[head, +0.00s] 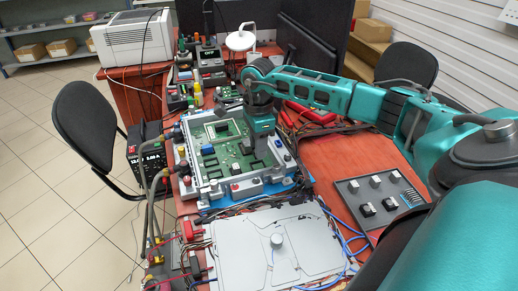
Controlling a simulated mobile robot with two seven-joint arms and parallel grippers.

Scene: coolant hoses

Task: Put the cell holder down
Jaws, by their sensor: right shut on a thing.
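My right arm reaches in from the right, and its gripper (262,132) points down at the right part of the green circuit board (225,150). The gripper is shut on the cell holder, which is too small and too covered by the gripper to make out. I cannot tell whether the holder touches the board. The board lies in a grey and blue fixture frame (240,188) on the red-brown table. My left gripper is not in view.
A grey panel (255,262) with a round knob and loose wires lies in front of the fixture. A dark plate with several switches (380,198) lies at right. A black power supply (146,152) stands at left, tools and a printer (133,38) behind. Bare tabletop (325,160) shows right of the fixture.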

